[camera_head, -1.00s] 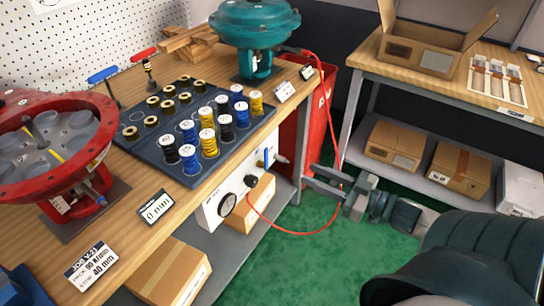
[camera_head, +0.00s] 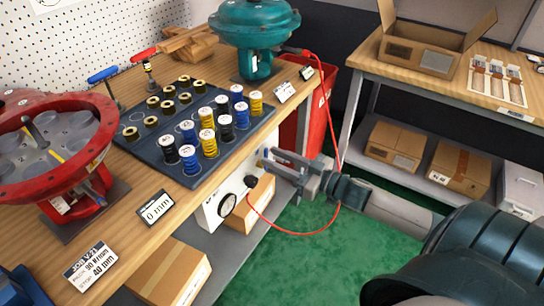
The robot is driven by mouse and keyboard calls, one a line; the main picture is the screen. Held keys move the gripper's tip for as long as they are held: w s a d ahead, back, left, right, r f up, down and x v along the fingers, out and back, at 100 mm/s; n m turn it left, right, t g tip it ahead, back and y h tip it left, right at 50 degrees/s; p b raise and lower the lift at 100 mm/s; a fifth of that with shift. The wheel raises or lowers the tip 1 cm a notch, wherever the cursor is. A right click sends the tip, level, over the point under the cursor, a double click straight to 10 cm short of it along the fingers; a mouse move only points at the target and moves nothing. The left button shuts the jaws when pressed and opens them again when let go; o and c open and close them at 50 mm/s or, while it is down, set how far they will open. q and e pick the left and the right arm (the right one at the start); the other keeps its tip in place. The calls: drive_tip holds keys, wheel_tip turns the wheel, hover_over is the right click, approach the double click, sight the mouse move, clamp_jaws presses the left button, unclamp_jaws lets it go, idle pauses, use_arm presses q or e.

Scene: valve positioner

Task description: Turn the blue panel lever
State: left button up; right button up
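The white control panel (camera_head: 212,211) hangs below the front edge of the left workbench, with a round gauge (camera_head: 227,204) and a black knob (camera_head: 251,181). The blue panel lever (camera_head: 264,154) is at the panel's right end, and only a small bit of blue shows beside my fingertips. My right gripper (camera_head: 267,158) reaches in from the right, its two fingers apart and their tips at the lever. I cannot tell whether they touch it. My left gripper is not in view.
A red hose (camera_head: 290,233) loops from the panel past my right gripper up to the teal actuator (camera_head: 255,35). A red bin (camera_head: 318,110) stands behind. The blue tray (camera_head: 150,150) holds several springs and bushings. Green floor (camera_head: 300,262) lies open below.

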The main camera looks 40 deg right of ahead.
drive_tip(key=shift+x, duration=0.8)
clamp_jaws()
